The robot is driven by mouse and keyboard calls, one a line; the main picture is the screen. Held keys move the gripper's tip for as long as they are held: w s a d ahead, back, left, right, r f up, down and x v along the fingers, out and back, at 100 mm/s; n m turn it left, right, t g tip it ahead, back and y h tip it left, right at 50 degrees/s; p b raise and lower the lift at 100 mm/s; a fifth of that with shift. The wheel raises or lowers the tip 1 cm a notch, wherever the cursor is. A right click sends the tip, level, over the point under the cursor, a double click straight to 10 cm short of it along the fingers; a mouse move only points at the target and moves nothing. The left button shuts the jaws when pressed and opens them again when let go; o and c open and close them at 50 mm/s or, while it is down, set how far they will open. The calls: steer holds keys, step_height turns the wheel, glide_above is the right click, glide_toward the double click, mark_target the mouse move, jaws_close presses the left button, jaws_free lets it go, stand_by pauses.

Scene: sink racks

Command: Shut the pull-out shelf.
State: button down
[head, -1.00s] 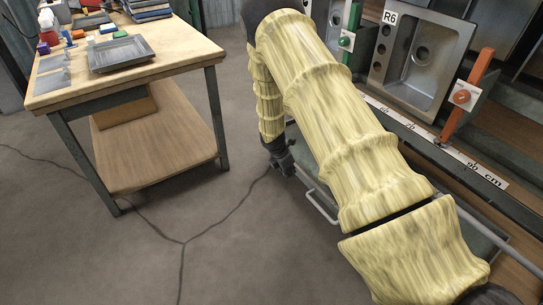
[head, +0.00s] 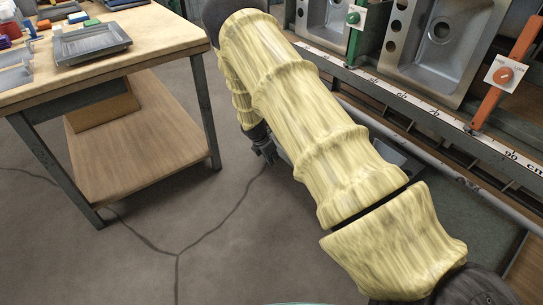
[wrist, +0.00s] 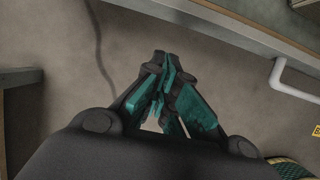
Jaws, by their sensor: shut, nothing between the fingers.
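My gripper (head: 267,152) hangs low over the floor, left of the rack, with its fingers together and empty. In the wrist view the closed teal fingertips (wrist: 164,66) are over bare floor. A white bar handle (wrist: 284,76) shows to their right, with a gap between, and appears to belong to the pull-out shelf. In the head view a dull green surface (head: 465,195) right of my arm may be part of the shelf. My yellow-sleeved arm hides most of that area, so how far the shelf is out cannot be told.
A wooden workbench (head: 120,68) with trays and small items stands at left. Steel sinks (head: 437,38) stand in the rack above a centimetre rule (head: 446,118). A green lever (head: 353,38) and an orange lever (head: 505,75) are fixed there. The floor between is clear.

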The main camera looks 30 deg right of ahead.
steer(key=d+f+b, duration=0.1)
steer(key=d, duration=0.2)
steer(key=d+f+b, duration=0.1)
steer(key=d, duration=0.1)
steer(key=shift+w+f+b, duration=0.15)
steer(key=shift+f+b, duration=0.15)
steer(key=shift+d, duration=0.15)
steer(key=d+p, duration=0.1)
steer(key=d, duration=0.2)
steer(key=d+p, duration=0.1)
steer(key=d, duration=0.2)
steer(key=d+p, duration=0.1)
steer(key=d, duration=0.2)
steer(key=shift+w+d+p, duration=0.35)
steer(key=shift+d+p, duration=0.05)
